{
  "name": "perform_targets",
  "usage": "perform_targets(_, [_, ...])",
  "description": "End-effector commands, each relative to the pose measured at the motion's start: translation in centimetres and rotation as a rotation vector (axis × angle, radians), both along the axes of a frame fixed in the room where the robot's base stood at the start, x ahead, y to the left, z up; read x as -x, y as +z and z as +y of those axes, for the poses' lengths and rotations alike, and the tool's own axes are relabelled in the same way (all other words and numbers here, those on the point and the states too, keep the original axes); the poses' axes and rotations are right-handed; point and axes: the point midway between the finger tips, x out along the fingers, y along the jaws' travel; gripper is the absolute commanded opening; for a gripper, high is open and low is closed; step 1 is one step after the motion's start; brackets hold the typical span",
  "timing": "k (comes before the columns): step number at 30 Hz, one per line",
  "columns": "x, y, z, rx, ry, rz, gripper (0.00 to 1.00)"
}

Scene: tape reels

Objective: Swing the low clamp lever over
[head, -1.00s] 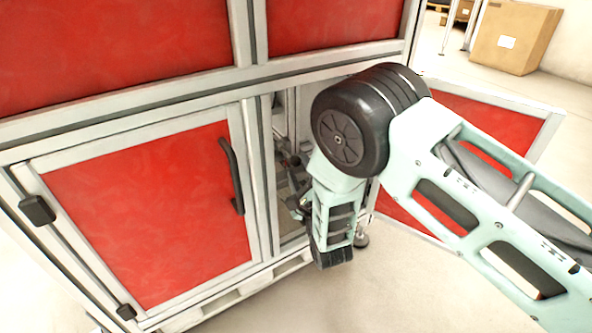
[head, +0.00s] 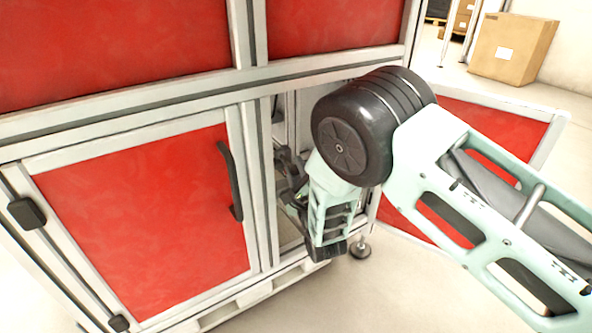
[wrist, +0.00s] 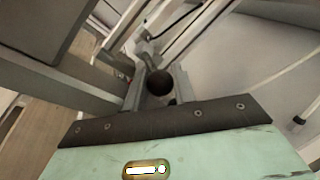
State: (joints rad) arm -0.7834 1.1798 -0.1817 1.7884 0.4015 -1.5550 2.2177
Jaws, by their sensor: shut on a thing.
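The clamp lever shows in the wrist view as a dark round knob (wrist: 159,82) at the end of a thin grey rod. My gripper (wrist: 157,95) has its two grey fingers on either side of the knob and is shut on it. In the head view my gripper (head: 290,190) reaches into the narrow open bay of the red machine, low down. Dark parts show there beside the fingers; I cannot tell lever from gripper in that view. The lever's pivot and the clamped thing are hidden.
A closed red door (head: 145,215) with a black handle (head: 231,180) is left of the bay. An open red door panel (head: 490,125) stands out at the right, behind my arm. Machine posts stand close on both sides of the bay. A cardboard box (head: 512,48) is far back.

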Motion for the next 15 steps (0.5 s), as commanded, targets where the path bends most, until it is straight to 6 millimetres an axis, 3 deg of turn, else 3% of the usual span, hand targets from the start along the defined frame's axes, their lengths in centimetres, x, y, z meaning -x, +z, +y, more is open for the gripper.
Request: perform_targets(15, [-0.1, -1.1, 0.0, 0.001, -0.003, 0.001, 0.0])
